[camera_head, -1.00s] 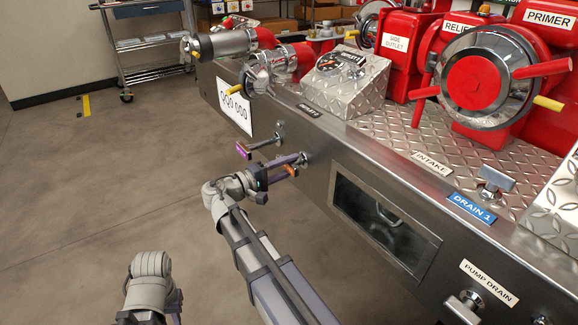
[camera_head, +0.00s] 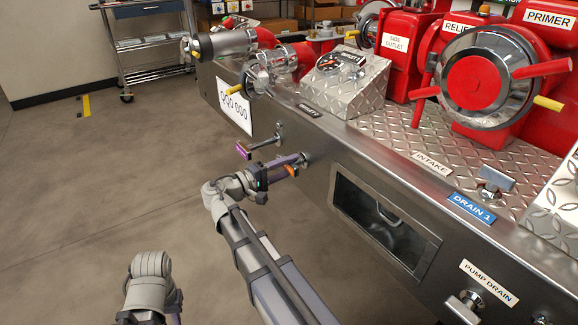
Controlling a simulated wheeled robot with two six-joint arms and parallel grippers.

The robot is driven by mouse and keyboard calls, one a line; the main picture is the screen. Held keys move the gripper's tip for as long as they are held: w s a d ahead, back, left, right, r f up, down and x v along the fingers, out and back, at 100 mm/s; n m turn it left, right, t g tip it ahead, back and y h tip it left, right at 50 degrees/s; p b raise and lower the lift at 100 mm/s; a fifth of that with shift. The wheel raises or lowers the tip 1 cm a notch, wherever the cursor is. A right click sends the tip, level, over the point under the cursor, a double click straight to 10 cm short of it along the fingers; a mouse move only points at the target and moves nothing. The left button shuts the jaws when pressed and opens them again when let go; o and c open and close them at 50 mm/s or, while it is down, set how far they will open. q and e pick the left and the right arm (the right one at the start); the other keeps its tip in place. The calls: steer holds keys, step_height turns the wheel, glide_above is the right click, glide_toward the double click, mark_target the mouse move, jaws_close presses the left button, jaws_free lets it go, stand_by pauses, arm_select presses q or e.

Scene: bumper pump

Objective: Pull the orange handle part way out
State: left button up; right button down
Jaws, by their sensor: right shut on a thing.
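The orange handle (camera_head: 291,170) sits on the front of the steel bumper panel, and only a small part of it shows between my gripper's fingers. My right gripper (camera_head: 288,168) is shut on it, with its fingers reaching toward the panel. A purple handle (camera_head: 243,151) on a metal rod stands out from the panel just to the left and is not touched. My left arm shows at the bottom left, and its gripper (camera_head: 150,317) is cut off by the lower edge, so its fingers cannot be judged.
The steel panel (camera_head: 320,158) runs diagonally, with a recessed window (camera_head: 385,225) right of the handle. A pump drain knob (camera_head: 465,305) sticks out lower right. The floor at left is clear, with a wheeled cart (camera_head: 148,45) far back.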

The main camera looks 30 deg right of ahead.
mark_target(286, 167)
stand_by(0.4)
steer(key=shift+s+a, duration=0.1)
steer(key=shift+a, duration=1.45)
steer(key=shift+c, duration=2.4)
jaws_free()
steer(key=a, duration=0.7)
steer(key=shift+s+a, duration=0.3)
steer(key=shift+a, duration=0.05)
